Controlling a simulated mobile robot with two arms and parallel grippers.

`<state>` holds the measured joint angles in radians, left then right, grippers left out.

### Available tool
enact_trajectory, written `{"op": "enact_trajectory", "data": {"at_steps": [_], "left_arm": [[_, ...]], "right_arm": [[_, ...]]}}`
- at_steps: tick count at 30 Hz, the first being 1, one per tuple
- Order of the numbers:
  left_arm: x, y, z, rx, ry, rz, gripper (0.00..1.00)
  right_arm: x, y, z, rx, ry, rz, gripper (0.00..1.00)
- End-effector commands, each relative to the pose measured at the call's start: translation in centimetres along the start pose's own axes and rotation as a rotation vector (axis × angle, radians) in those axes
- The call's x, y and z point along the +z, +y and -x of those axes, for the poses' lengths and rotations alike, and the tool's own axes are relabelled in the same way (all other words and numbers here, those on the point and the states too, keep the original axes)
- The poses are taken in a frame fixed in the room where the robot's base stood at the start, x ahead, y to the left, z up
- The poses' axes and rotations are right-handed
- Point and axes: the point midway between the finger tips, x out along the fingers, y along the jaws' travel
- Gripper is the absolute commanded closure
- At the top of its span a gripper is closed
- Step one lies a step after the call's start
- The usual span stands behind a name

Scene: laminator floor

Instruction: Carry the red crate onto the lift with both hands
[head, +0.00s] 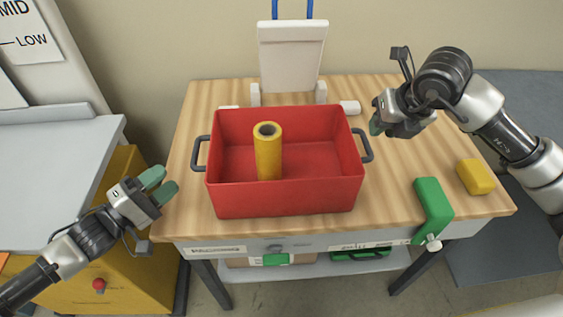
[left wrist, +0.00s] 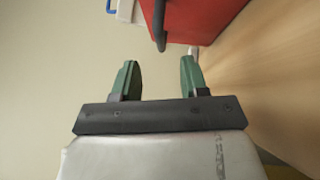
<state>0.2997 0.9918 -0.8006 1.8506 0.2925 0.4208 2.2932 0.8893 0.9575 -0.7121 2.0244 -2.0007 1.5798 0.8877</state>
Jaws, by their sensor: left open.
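The red crate (head: 235,197) stands on the wooden table, with a yellow roll (head: 268,155) upright inside it. It has a dark left handle (head: 199,153) and a dark right handle (head: 366,146). My left gripper (head: 160,182) is open and empty, left of the table edge and apart from the left handle. In the left wrist view the crate (left wrist: 195,15) and its handle (left wrist: 158,28) lie beyond the open green fingers (left wrist: 155,78). My right gripper (head: 380,118) is beside the right handle, apart from it; its finger gap is hidden. A grey platform (head: 50,185), apparently the lift, is at left.
A green piece (head: 433,205) and a yellow block (head: 475,177) lie at the table's right (head: 400,190). A white upright panel (head: 291,60) stands behind the crate. The platform's visible top is clear.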

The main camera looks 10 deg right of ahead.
Motion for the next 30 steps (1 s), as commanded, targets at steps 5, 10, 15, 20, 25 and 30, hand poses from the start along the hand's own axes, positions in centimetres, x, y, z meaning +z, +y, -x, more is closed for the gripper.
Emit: {"op": "enact_trajectory", "data": {"at_steps": [5, 10, 15, 20, 25, 30], "left_arm": [[0.1, 0.1, -3.6, 0.005, -0.003, 0.000, 0.56], [0.1, 0.1, -6.3, 0.002, -0.001, 0.000, 0.56], [0.0, 0.1, -8.0, 0.002, 0.000, 0.001, 0.56], [0.0, 0.0, -8.4, -0.001, 0.000, 0.000, 0.56], [0.0, 0.0, -8.4, -0.001, 0.000, 0.000, 0.56], [0.0, 0.0, -8.4, -0.001, 0.000, 0.000, 0.71]], "right_arm": [[-0.1, 0.0, -3.5, 0.000, 0.004, 0.000, 0.74], [-0.1, 0.0, -6.2, 0.000, 0.002, 0.000, 0.74], [0.0, 0.0, -7.9, 0.000, 0.000, 0.000, 0.74], [0.0, 0.0, -8.4, 0.000, 0.001, 0.001, 0.74], [0.0, 0.0, -8.4, 0.000, 0.000, 0.001, 0.74], [0.0, 0.0, -8.4, 0.000, 0.000, 0.001, 0.89]]}}
